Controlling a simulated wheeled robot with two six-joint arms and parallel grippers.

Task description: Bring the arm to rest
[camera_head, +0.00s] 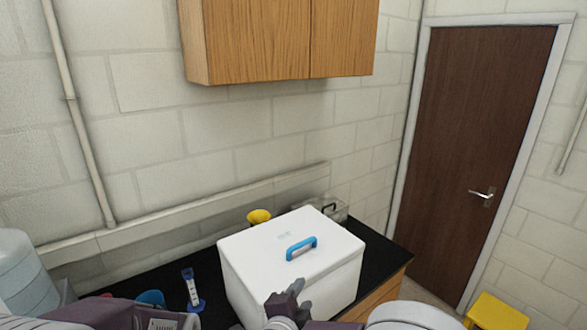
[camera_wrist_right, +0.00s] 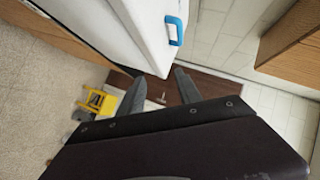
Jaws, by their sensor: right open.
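My right gripper (camera_head: 301,297) is at the bottom middle of the head view, in front of the white box's near side. Its fingers are apart with nothing between them, as the right wrist view (camera_wrist_right: 160,78) also shows. I cannot tell whether it touches the box. Part of my left arm shows at the lower left of the head view, but its gripper jaws do not.
A white box (camera_head: 262,252) with a blue handle (camera_head: 301,248) stands on the black counter (camera_head: 126,288). A blue-based cylinder (camera_head: 191,288) and a yellow object (camera_head: 259,216) are nearby. A wooden cabinet (camera_head: 262,42) hangs above. A yellow stool (camera_head: 497,312) stands by the door (camera_head: 477,130).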

